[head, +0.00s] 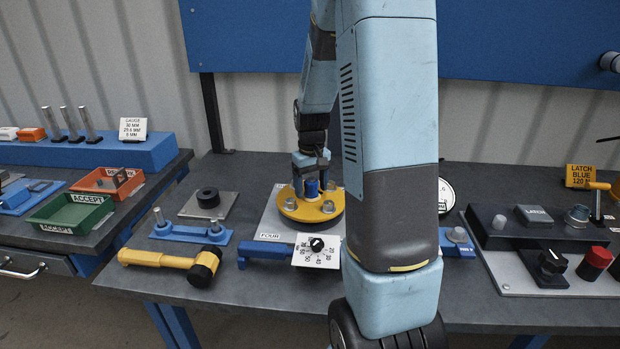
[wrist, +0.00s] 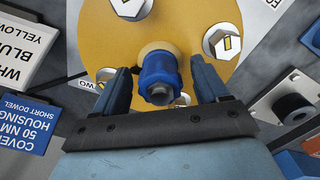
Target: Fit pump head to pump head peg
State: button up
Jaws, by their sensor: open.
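A yellow round plate (head: 290,207) with several grey bolts lies on a pale board. A blue collared piece with a metal tip stands at the plate's middle; it shows in the wrist view (wrist: 158,72) and between my fingers in the head view (head: 312,188). My gripper (wrist: 161,82) is open, with one finger on each side of the blue piece and gaps visible. No label shows which part is the pump head or its peg. A black round piece (head: 208,197) sits on a grey square plate to the left; it also shows in the wrist view (wrist: 291,106).
A yellow-handled mallet (head: 165,259), a blue bracket with metal pins (head: 190,233) and a blue tool with a white dial card (head: 317,250) lie in front. A black control panel (head: 530,238) is at right. My arm hides part of the bench right of the yellow plate.

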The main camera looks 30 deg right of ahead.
jog(key=shift+f, duration=0.1)
jog(key=shift+c, duration=0.4)
jog(key=c, duration=1.2)
